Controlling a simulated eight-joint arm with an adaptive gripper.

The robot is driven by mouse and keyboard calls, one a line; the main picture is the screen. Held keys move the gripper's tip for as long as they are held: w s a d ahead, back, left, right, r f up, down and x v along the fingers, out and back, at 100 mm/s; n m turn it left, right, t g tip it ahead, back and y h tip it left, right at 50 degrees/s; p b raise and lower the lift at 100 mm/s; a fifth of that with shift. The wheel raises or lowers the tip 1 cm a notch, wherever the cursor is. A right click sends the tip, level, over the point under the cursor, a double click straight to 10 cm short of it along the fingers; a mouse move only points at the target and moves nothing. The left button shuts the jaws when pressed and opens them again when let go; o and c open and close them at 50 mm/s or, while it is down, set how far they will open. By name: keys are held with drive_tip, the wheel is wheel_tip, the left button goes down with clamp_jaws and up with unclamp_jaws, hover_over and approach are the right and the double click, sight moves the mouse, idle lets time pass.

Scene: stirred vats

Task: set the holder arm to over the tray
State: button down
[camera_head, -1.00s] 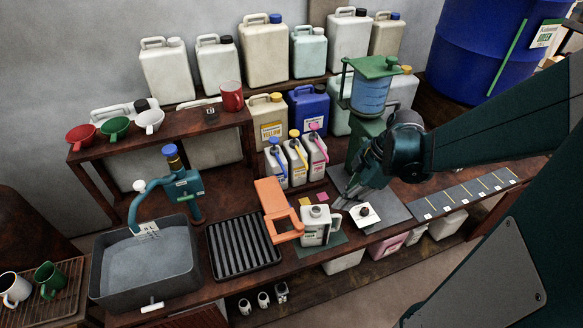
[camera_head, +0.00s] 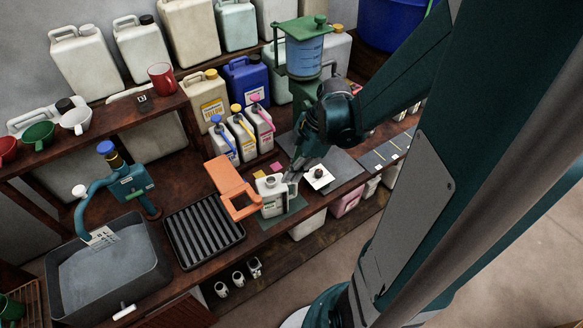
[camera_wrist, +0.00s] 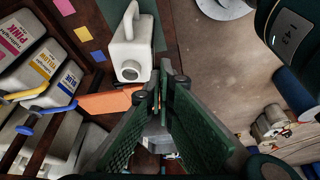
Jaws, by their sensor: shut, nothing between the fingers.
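The orange holder arm (camera_head: 224,172) is a flat piece with an open square frame at its front end. That frame points toward the bench's front edge, between the black ribbed tray (camera_head: 183,238) and a white jug (camera_head: 271,196). It lies beside the tray, not over it. Part of the holder arm shows as an orange strip (camera_wrist: 105,102) in the wrist view, partly behind my fingers. My gripper (camera_head: 292,176) is shut and empty, just right of the jug. In the wrist view my gripper (camera_wrist: 165,84) has its fingertips together near the jug (camera_wrist: 130,50). I cannot tell whether they touch it.
Three small pump jugs (camera_head: 243,133) stand behind the holder arm. A grey basin (camera_head: 75,295) with a teal tap is left of the tray. A white square piece (camera_head: 318,177) lies right of my gripper. A dispenser (camera_head: 304,55) with blue liquid stands behind my gripper.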

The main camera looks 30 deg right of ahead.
drive_tip(key=w+a+f+b, duration=0.1)
drive_tip(key=a+f, duration=0.4)
drive_tip(key=a, duration=0.1)
drive_tip(key=shift+w+f, duration=0.3)
drive_tip(key=shift+f, duration=0.1)
drive_tip(key=shift+a, duration=0.1)
idle(0.3)
drive_tip(key=shift+a, duration=0.15)
